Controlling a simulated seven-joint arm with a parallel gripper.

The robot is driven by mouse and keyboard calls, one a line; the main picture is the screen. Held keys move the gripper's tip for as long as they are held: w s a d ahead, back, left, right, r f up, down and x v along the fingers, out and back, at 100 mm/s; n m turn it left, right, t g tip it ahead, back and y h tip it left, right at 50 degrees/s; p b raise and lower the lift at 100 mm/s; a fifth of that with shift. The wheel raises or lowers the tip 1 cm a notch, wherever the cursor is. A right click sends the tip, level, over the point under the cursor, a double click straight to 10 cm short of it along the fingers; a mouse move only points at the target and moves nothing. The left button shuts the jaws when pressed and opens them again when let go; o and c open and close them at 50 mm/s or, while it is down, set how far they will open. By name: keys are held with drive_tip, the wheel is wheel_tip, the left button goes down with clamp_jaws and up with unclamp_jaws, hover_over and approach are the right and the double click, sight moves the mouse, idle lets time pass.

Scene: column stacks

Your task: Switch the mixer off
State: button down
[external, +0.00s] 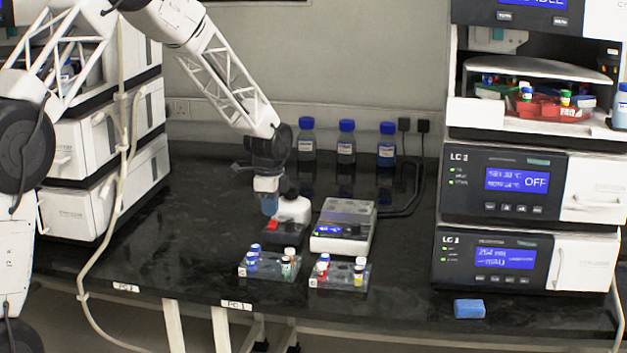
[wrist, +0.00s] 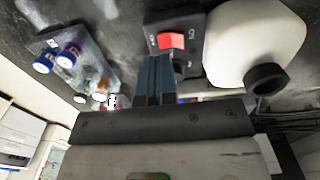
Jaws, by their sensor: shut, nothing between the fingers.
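The mixer (external: 293,210) stands on the dark bench, with a white rounded body, a black cup on top and a dark front panel with a red switch (external: 285,225). The wrist view shows the mixer's white body (wrist: 255,40) and the red rocker switch (wrist: 171,41), with a dark knob beside it. Which way the rocker is pressed I cannot tell. My gripper (external: 269,208) points down just in front of the mixer, shut and empty. In the wrist view its blue fingers (wrist: 157,62) end close to the switch; contact is unclear.
A white block device (external: 345,225) with a blue display stands right of the mixer. Two clear vial racks (external: 268,268) (external: 340,276) sit in front. Blue-capped bottles (external: 346,142) stand behind. A blue block (external: 469,308) lies at the right front. The bench left of my gripper is clear.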

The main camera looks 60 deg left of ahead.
drive_tip(key=shift+r, duration=0.8)
drive_tip(key=shift+s+d+r, duration=0.1)
drive_tip(key=shift+d+r, duration=0.25)
drive_tip(key=shift+r, duration=0.1)
drive_tip(key=s+d+r+n+t, duration=0.1)
drive_tip(key=s+d+r+n, duration=0.1)
drive_tip(key=s+d+r, duration=0.65)
drive_tip(key=s+d+r+n, duration=0.2)
drive_tip(key=s+d+r, duration=0.4)
drive_tip(key=d+r, duration=0.6)
drive_tip(key=s+d+r+n, duration=0.1)
drive_tip(key=s+d, duration=0.4)
drive_tip(key=s, duration=0.5)
drive_tip(key=s+d+r+n+t, duration=0.1)
drive_tip(key=s+d, duration=0.4)
drive_tip(key=s, duration=0.5)
drive_tip(key=s+d+r+n, duration=0.2)
drive_tip(key=s+d, duration=0.4)
drive_tip(key=s, duration=0.4)
drive_tip(key=shift+s+r+n+t, duration=0.15)
drive_tip(key=shift+r+n+t, duration=0.15)
drive_tip(key=shift+r+n, duration=0.15)
drive_tip(key=c, duration=1.8)
unclamp_jaws()
drive_tip(key=shift+r, duration=0.1)
